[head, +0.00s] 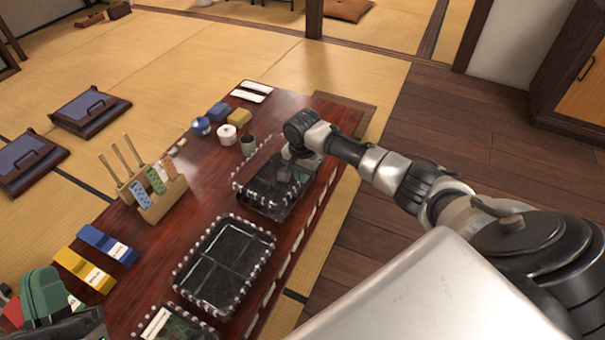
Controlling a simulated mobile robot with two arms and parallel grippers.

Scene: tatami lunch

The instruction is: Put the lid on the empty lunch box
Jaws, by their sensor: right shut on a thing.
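My right gripper (298,165) is shut at the far lunch box, on what looks like a clear lid (250,166) with a white-dotted edge. The lid lies over or just above the far dark lunch box (268,208), shifted toward its upper left; I cannot tell whether they touch. My arm and gripper hide part of both. A black divided lunch box (224,264) in the middle of the table looks empty, with a white-dotted edge around it. A third box (176,326) at the bottom edge holds something green and white. My left gripper is not clearly in view.
A wooden holder (163,200) with patterned packets, blue and yellow boxes (106,244), and a green object (46,294) stand at the left. A white pot (226,134) and small cups stand beyond the far box. Bare red tabletop (200,165) shows between them.

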